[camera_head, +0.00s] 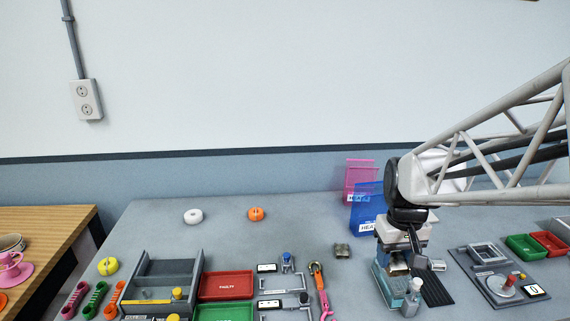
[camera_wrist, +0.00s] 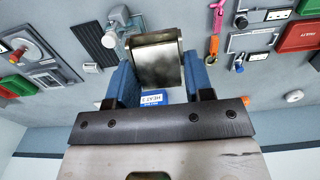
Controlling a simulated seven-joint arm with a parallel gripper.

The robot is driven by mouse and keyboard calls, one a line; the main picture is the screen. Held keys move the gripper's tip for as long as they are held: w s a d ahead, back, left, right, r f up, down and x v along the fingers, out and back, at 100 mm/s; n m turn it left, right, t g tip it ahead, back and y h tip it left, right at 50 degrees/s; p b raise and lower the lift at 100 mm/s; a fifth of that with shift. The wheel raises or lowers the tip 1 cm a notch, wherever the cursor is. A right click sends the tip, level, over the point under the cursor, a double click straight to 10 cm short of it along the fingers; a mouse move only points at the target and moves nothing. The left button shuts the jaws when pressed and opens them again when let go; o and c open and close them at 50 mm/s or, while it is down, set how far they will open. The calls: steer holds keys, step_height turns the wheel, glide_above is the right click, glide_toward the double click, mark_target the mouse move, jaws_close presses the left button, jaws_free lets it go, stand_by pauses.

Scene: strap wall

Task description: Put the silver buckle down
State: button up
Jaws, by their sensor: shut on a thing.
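The silver buckle (camera_wrist: 157,66) is a shiny, boxy metal piece with darker smudges on its face. It sits between the two blue fingers of my gripper (camera_wrist: 158,80) in the wrist view, with a finger on each side. In the head view my gripper (camera_head: 396,284) hangs down over the right part of the grey table, shut on the buckle, which is mostly hidden by the fingers and wrist. I cannot tell how far the buckle is above the table.
A small grey-green metal piece (camera_head: 342,251) lies left of my gripper. A blue panel (camera_head: 366,208) and a pink panel (camera_head: 361,178) stand behind it. A black ribbed mat (camera_head: 437,287) and a dial fixture (camera_head: 500,284) lie right. Red tray (camera_head: 226,285) is left. The back-left table is mostly clear.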

steer(key=w+d+r, duration=0.1)
steer(key=w+d, duration=0.4)
steer(key=w, duration=0.4)
steer(key=w+d+r, duration=0.1)
steer(key=w+d, duration=0.5)
steer(key=w, duration=0.3)
steer(key=w+d+f, duration=0.3)
steer(key=w+d, duration=0.5)
steer(key=w, duration=0.1)
steer(key=w+d+f, duration=0.3)
steer(key=w+d, duration=0.5)
steer(key=w, duration=0.1)
steer(key=f, duration=1.1)
steer(key=shift+s+d, duration=0.2)
steer(key=shift+w+d+f, duration=0.2)
steer(key=shift+w+d, duration=0.85)
steer(key=shift+w, duration=1.25)
steer(key=shift+w+d+f, duration=0.25)
steer(key=shift+w+d, duration=0.85)
steer(key=shift+w, duration=1.15)
steer(key=shift+w+d+f, duration=0.2)
steer(key=shift+w+d, duration=0.85)
steer(key=shift+w, duration=1.25)
steer(key=shift+w, duration=0.1)
